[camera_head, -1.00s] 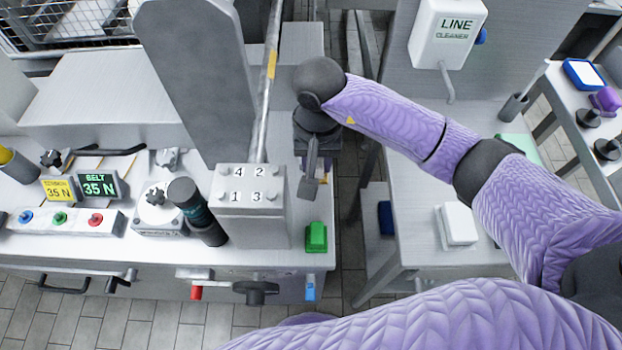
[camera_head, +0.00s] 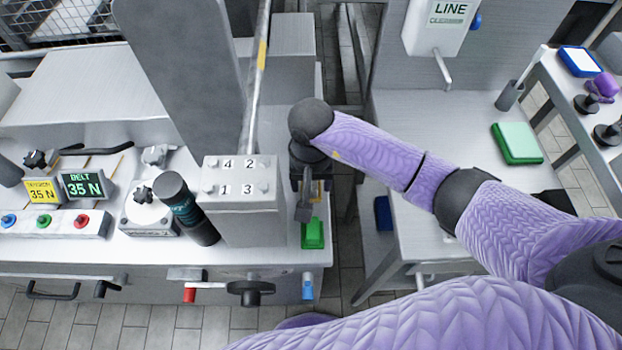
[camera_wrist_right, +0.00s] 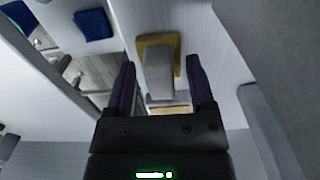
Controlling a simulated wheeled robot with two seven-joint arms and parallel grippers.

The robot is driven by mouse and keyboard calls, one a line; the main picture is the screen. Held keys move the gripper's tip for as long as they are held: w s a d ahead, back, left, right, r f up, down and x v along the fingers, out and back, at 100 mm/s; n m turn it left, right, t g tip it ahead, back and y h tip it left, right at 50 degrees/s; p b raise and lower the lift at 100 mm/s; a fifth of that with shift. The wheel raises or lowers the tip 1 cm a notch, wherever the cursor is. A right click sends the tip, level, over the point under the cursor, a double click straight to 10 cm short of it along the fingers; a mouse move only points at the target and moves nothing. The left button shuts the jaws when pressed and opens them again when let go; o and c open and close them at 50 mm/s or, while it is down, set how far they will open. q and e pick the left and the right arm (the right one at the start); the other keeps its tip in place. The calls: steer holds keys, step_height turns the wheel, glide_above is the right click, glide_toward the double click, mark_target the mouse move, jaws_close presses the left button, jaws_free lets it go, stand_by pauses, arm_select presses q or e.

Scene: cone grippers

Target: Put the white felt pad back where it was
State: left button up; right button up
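No white felt pad can be made out for certain. A white-topped pad with a blue rim (camera_head: 580,62) lies on the far right table in the head view. My right gripper (camera_head: 303,212) is over the front right of the machine bench, just behind a green block (camera_head: 313,233). In the right wrist view my right gripper (camera_wrist_right: 160,85) has its fingers apart. A pale grey block on a tan base (camera_wrist_right: 158,65) shows between and beyond the fingers, and no grip on it is visible. My left gripper is out of view.
A grey numbered block (camera_head: 240,195) stands left of my right gripper. A green pad (camera_head: 517,143) lies on the right table (camera_head: 420,110), which my right arm partly covers.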

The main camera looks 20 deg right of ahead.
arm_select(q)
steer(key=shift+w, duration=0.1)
arm_select(e)
steer(key=shift+r+p, duration=0.3)
steer(key=shift+r, duration=0.05)
arm_select(q)
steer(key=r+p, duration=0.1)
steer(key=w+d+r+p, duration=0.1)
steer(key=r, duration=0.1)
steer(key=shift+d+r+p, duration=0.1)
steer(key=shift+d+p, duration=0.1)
steer(key=shift+p, duration=0.15)
arm_select(e)
step_height(320, 180, up, 12)
steer(key=shift+f, duration=0.2)
